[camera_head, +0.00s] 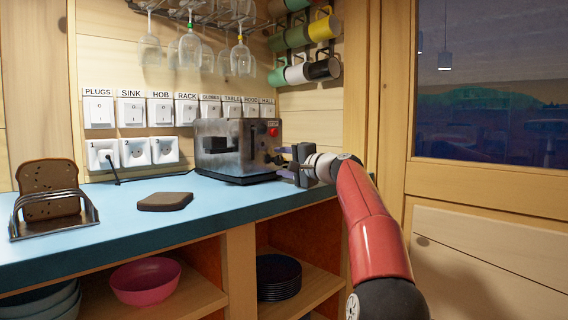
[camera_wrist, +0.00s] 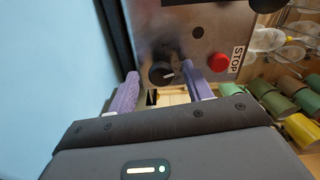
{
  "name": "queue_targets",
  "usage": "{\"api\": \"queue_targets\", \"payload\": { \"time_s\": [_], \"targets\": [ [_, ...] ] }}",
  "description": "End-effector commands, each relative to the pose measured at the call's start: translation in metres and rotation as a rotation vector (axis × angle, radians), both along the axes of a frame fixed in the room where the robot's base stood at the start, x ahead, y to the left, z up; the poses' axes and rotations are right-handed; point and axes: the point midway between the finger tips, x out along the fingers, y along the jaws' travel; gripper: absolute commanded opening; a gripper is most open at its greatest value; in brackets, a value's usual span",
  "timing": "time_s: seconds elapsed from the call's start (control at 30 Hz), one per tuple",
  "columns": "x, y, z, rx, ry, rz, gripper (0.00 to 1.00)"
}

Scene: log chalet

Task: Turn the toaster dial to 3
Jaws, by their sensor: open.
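The metal toaster (camera_head: 222,148) stands on the blue counter, its control end facing right. In the wrist view, its end panel (camera_wrist: 200,22) shows a round dark dial (camera_wrist: 162,74) with a short white pointer line. A red button (camera_wrist: 219,62) labelled STOP is beside the dial. The dial's numbers cannot be read. My gripper (camera_head: 284,162) is at the toaster's control end. In the wrist view, my gripper (camera_wrist: 160,72) is open, with one purple finger on each side of the dial. No finger contact with the dial is clear.
The blue counter (camera_head: 110,195) holds a dark flat block (camera_head: 166,201) and a wire rack (camera_head: 72,222) with a bread slice. Labelled switches (camera_head: 160,112) line the wall behind. Glasses (camera_head: 190,52) and mugs (camera_head: 325,68) hang above. A wooden wall (camera_head: 485,255) is at right.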

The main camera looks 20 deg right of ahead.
Motion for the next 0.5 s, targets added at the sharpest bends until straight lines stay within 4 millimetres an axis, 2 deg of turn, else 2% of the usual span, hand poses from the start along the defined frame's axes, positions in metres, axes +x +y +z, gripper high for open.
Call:
{"api": "queue_targets", "payload": {
  "time_s": [0.23, 0.5],
  "targets": [
    [-0.007, -0.003, 0.0, 0.0, -0.002, -0.003, 0.5],
    [-0.05, -0.019, -0.002, -0.002, -0.001, -0.004, 0.5]
  ]
}}
